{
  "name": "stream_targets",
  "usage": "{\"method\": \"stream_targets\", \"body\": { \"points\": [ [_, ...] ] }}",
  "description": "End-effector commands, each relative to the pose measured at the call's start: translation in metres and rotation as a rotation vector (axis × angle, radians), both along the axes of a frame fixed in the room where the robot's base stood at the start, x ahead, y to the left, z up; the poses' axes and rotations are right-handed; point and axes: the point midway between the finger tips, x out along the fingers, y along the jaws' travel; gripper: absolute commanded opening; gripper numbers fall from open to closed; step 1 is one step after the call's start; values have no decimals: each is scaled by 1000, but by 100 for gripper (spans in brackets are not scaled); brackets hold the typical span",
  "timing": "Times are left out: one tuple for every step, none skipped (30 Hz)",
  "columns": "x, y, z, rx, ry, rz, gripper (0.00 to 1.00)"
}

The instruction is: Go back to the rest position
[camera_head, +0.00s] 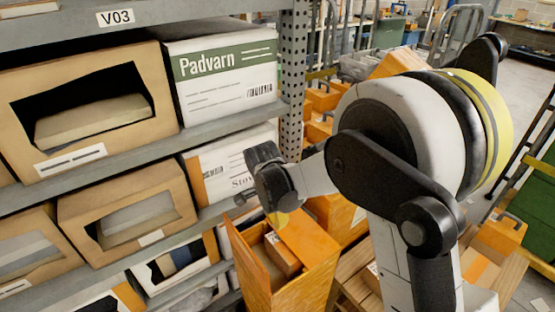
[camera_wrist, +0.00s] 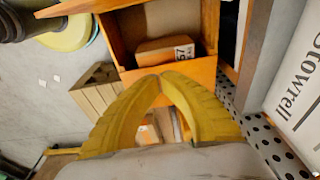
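My gripper shows in the wrist view (camera_wrist: 158,80) as two yellow fingers whose tips meet in an arch. It is shut, and I see nothing held between the fingers. In the head view only a small yellow part of my gripper (camera_head: 279,219) shows below the dark wrist. It is above an open orange box (camera_head: 256,285), in front of the shelves. A small brown carton (camera_head: 283,255) lies inside that box. In the wrist view the carton (camera_wrist: 165,48) has a white label and lies beyond the fingertips; contact cannot be told.
A grey rack with a perforated post (camera_head: 292,85) stands at left. It holds open-fronted brown boxes (camera_head: 90,110) and a white-green Padvarn carton (camera_head: 222,75). Wooden crates (camera_head: 358,275) and orange boxes crowd the floor around my arm. Green bins (camera_head: 535,205) stand at far right.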

Motion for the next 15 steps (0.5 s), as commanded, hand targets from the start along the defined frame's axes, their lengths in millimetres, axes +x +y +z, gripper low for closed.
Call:
{"method": "stream_targets", "body": {
  "points": [
    [0,0,0,0,0,1,0],
    [0,-1,1,1,-1,3,0],
    [-1,-3,5,3,-4,10,0],
    [-2,-5,9,5,-6,18,0],
    [-3,-9,14,8,-10,31,0],
    [-6,-15,24,13,-17,55,0],
    [-8,-20,33,18,-26,77,0],
    [-11,-26,43,21,-35,103,0],
    [-16,-36,57,27,-50,142,0],
    [-21,-43,68,31,-63,177,0],
    [-27,-51,79,33,-76,210,0],
    [-34,-61,93,36,-96,257,0],
    [-40,-69,103,37,-111,294,0],
    [-47,-76,112,35,-127,327,0],
    [-56,-86,123,31,-148,373,0]
  ]
}}
